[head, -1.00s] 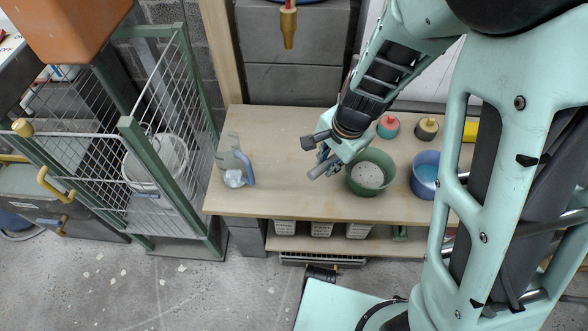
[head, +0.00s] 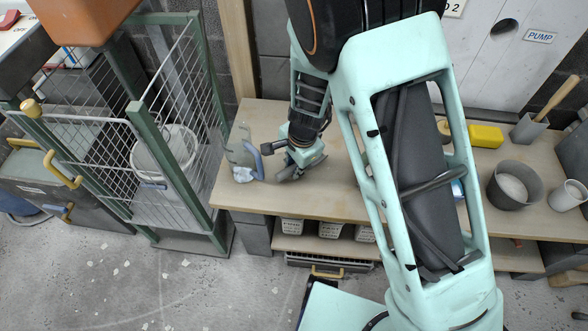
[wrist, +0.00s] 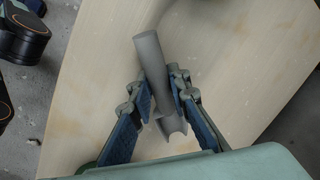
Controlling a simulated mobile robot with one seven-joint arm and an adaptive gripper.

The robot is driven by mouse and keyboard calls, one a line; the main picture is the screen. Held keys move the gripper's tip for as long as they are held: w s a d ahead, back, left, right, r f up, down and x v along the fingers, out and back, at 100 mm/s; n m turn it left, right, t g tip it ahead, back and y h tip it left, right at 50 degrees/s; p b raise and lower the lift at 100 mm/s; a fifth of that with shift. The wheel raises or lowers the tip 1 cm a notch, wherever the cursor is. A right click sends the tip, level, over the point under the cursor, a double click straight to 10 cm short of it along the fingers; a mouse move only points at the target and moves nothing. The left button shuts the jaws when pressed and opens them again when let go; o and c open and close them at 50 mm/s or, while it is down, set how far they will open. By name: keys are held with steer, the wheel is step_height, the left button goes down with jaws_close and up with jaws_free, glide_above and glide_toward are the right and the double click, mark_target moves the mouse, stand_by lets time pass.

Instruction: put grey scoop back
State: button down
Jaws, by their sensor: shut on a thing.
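The grey scoop (wrist: 150,60) is between the two fingers of my gripper (wrist: 158,95) in the wrist view. Its round handle points up the picture and its hollow, trough-like end lies toward the palm. In the head view my gripper (head: 296,162) is over the left part of the wooden bench, with the scoop (head: 287,174) showing small below the fingers. The gripper is shut on the scoop. From these views I cannot tell whether the scoop touches the bench top.
My arm covers the bench's middle. A grey pot (head: 513,184), yellow block (head: 486,136) and white cup (head: 567,196) stand right. A wire cage (head: 190,85) stands left of the bench.

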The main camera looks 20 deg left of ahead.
steer(key=shift+f, duration=0.35)
steer(key=c, duration=2.3)
jaws_free()
steer(key=shift+f, duration=0.1)
steer(key=o, duration=0.5)
steer(key=p+v, duration=0.4)
steer(key=v, duration=0.8)
steer(key=shift+r, duration=0.25)
